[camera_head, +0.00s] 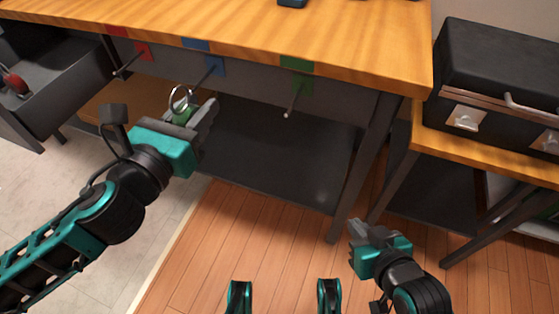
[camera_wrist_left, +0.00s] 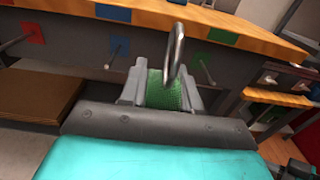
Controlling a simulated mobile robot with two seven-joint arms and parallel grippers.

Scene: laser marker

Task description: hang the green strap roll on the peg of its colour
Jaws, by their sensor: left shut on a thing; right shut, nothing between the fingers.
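The green strap roll (camera_wrist_left: 166,92), with a metal ring (camera_wrist_left: 174,54) standing up from it, is between the fingers of my left gripper (camera_wrist_left: 163,84). In the head view my left gripper (camera_head: 190,112) holds it in front of the bench, near the blue peg (camera_head: 210,73); the ring (camera_head: 179,99) shows above the fingers. The green peg (camera_head: 293,100) sticks out from a green plate (camera_head: 302,84) to the right and is bare. It also shows in the left wrist view (camera_wrist_left: 206,70). My right gripper (camera_head: 360,232) is shut and empty, low at the right.
A red peg (camera_head: 128,64) is at the left of the bench front (camera_head: 230,28). An open drawer (camera_head: 48,95) stands at far left. A black case (camera_head: 497,75) sits on a side table at right. A bench leg (camera_head: 362,165) stands right of the green peg.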

